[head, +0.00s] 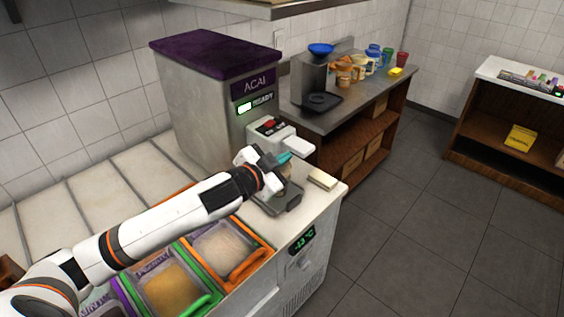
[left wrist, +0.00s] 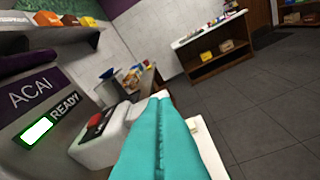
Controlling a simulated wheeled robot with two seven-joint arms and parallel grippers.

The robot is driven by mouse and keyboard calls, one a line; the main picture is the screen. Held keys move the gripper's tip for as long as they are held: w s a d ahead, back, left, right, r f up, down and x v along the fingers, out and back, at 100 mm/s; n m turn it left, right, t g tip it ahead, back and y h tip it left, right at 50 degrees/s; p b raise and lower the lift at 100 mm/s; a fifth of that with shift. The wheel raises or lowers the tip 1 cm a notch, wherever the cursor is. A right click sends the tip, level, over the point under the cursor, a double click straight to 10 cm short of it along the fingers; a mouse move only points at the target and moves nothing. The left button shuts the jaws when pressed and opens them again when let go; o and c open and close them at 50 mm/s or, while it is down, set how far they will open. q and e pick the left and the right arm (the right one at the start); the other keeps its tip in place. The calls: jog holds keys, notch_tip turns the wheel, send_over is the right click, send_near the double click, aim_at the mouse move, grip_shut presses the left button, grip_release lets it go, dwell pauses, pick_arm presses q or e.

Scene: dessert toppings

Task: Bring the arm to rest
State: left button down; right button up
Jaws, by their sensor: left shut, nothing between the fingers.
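My left arm reaches from the lower left of the head view across the counter. Its gripper (head: 284,157) is at the front of the acai machine (head: 215,105), just below the dispensing head. In the left wrist view the two teal fingers (left wrist: 160,140) lie side by side, shut with nothing between them. The machine's display (left wrist: 38,132) reads READY, and its red button (left wrist: 97,122) is close to the left of the fingers. Something sits under the gripper on the drip tray (head: 285,203), but the gripper mostly hides it. My right gripper is not in view.
Topping bins, one with an orange rim (head: 262,262), lie below my arm in the counter (head: 323,207). A side table (head: 340,117) with a blender-like device and several cups stands behind. A shelf unit (head: 510,145) is at the far right. The floor (head: 400,240) between is clear.

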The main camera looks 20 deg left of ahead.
pick_arm(q)
jog(key=shift+a+f, duration=0.1)
jog(key=shift+a, duration=0.05)
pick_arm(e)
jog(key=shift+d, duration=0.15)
